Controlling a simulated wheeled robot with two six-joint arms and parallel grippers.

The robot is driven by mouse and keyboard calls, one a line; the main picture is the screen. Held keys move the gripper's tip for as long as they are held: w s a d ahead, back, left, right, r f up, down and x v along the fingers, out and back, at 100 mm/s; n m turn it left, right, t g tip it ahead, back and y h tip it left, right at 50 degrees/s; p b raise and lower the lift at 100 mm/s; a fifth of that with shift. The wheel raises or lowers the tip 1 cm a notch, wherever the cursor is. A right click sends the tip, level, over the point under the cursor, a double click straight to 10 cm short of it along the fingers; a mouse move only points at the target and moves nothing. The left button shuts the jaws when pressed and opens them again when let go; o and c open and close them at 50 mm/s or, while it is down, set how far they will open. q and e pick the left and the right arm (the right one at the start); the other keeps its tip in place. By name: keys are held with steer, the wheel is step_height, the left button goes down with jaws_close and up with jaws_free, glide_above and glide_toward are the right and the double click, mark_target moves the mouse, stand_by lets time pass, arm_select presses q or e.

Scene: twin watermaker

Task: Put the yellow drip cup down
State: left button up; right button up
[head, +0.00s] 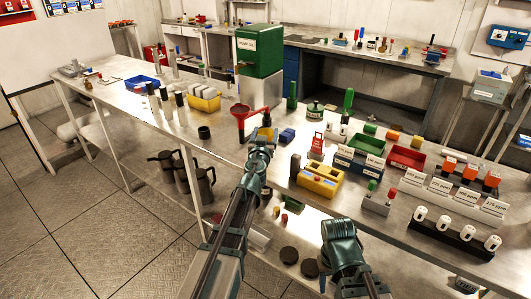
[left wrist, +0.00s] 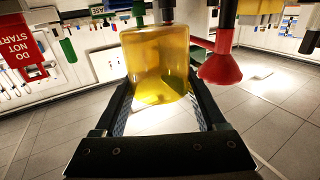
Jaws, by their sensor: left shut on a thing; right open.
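The yellow drip cup (left wrist: 158,68) is see-through yellow and sits between the fingers of my left gripper (left wrist: 160,95) in the left wrist view. In the head view my left gripper (head: 262,135) is over the near part of the bench, with a bit of yellow showing at its tip; the arm hides most of the cup there. I cannot tell whether the cup touches the bench top. My right gripper (head: 341,232) is at the bench's front edge, low in the head view, and empty.
A red funnel (head: 241,112) stands just left of my left gripper; it also shows in the left wrist view (left wrist: 220,66). A green pump oil box (head: 260,52) stands behind. A yellow block holder (head: 320,181) and blue blocks (head: 287,135) are to the right.

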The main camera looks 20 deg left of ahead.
arm_select(q)
steer(key=shift+f+b, duration=2.2)
steer(key=shift+f, duration=0.15)
arm_select(e)
steer(key=shift+f, duration=2.4)
arm_select(q)
steer(key=shift+f+b, duration=0.3)
steer(key=o, duration=1.3)
steer(key=shift+r, duration=0.1)
arm_select(e)
steer(key=shift+f, duration=0.2)
